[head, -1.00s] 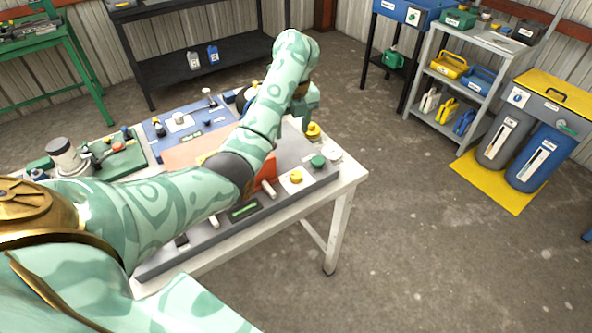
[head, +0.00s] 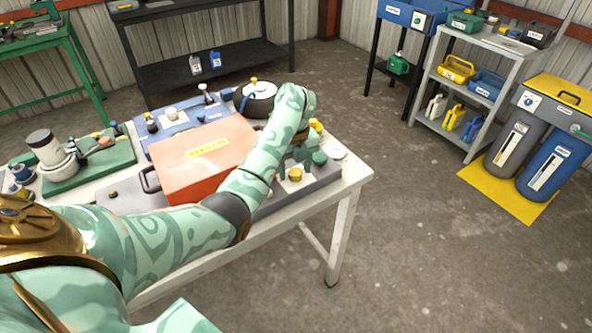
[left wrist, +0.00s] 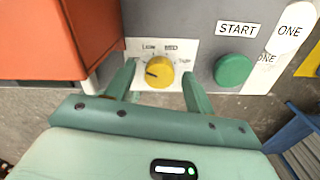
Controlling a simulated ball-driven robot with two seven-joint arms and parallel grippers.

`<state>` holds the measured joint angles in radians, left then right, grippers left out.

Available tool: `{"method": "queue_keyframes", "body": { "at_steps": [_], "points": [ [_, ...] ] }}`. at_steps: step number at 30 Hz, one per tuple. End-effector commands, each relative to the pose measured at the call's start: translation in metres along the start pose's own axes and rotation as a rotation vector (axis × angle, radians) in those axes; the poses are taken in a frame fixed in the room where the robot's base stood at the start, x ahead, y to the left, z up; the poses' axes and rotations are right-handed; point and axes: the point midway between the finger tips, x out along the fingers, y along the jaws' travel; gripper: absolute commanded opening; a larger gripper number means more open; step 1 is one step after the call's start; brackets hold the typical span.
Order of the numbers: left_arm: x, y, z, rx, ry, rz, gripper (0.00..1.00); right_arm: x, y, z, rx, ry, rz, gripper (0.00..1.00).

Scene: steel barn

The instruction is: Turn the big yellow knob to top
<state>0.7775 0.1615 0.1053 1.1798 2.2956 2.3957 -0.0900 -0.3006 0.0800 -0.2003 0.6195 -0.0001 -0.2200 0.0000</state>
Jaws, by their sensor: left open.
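The big yellow knob (left wrist: 159,71) sits on a white plate (left wrist: 172,46) on the grey panel. It also shows in the head view (head: 295,174). A dark pointer mark on the knob faces left. My left gripper (left wrist: 160,82) is open, one finger on each side of the knob, with visible gaps and no clear contact. In the head view this gripper (head: 294,172) points down at the panel. My right gripper is not in view.
A green START button (left wrist: 233,70) is right of the knob. A large orange-red box (head: 205,160) stands left of it, close to my left finger. The white table (head: 345,195) ends just right of the panel.

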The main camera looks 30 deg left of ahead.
Motion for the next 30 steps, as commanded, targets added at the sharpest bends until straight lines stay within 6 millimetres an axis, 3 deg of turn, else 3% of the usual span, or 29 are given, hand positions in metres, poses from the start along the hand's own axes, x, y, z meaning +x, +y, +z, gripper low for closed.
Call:
{"method": "queue_keyframes", "body": {
  "at_steps": [7,12,22,30],
  "points": [
    [0.000,0.000,0.000,0.000,0.000,-0.001,0.54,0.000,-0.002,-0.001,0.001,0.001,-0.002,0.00],
    [0.000,0.000,0.000,0.001,0.000,-0.001,0.09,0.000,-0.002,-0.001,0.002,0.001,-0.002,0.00],
    [-0.001,-0.001,-0.001,0.029,0.002,-0.002,0.09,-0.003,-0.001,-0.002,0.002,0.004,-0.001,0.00],
    [-0.004,-0.001,-0.002,0.177,0.003,-0.003,0.09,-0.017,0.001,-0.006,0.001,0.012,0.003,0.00]
  ]
}}
